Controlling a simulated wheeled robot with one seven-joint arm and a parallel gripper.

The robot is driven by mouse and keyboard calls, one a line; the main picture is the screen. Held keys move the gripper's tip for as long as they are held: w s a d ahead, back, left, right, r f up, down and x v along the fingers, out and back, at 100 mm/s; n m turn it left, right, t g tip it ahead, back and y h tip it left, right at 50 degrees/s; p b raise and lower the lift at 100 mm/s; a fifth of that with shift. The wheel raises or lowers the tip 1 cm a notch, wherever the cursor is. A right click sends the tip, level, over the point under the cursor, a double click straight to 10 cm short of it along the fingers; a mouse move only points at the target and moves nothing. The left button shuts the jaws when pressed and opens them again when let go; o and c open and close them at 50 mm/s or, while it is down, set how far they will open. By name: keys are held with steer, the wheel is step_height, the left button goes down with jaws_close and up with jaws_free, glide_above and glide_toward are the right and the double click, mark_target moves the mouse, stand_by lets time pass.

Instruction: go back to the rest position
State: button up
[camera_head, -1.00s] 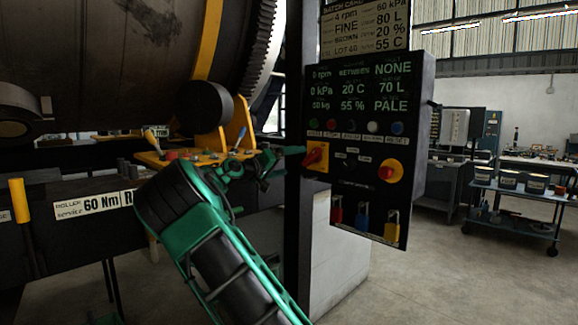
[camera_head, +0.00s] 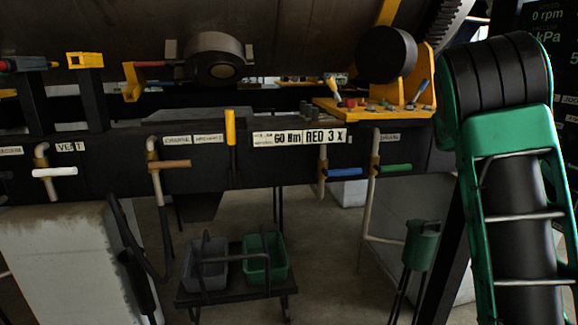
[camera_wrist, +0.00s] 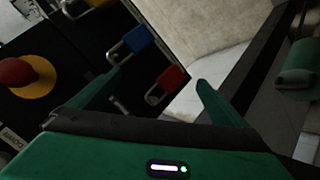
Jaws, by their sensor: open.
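My gripper (camera_wrist: 155,95) shows in the wrist view with its two green fingers spread apart and nothing between them. Behind the fingers is the black control panel (camera_wrist: 45,100) with a blue padlock (camera_wrist: 138,40), a red padlock (camera_wrist: 170,78) and a red knob on a yellow disc (camera_wrist: 18,72). In the head view my green and black arm stands at the right side. My gripper is not visible there.
In the head view a dark frame carries valves with white (camera_head: 55,172), orange (camera_head: 170,165), blue (camera_head: 345,172) and green (camera_head: 396,168) handles. Below, a low cart (camera_head: 235,293) holds a grey bin (camera_head: 207,265) and a green bin (camera_head: 265,255). Part of the control panel (camera_head: 560,60) shows at right.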

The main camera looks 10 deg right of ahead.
steer(key=s+a+f+n+y, duration=0.1)
steer(key=s+a+f+y, duration=0.2)
steer(key=s+a, duration=0.7)
steer(key=s+a+f+n+y, duration=0.1)
steer(key=s+a+f+y, duration=0.3)
steer(key=s+a, duration=0.7)
steer(key=s+a+f+n+y, duration=0.1)
steer(key=s+a+f+y, duration=0.3)
steer(key=s+a, duration=0.6)
steer(key=shift+s+a+f, duration=0.35)
steer(key=shift+s+f, duration=0.2)
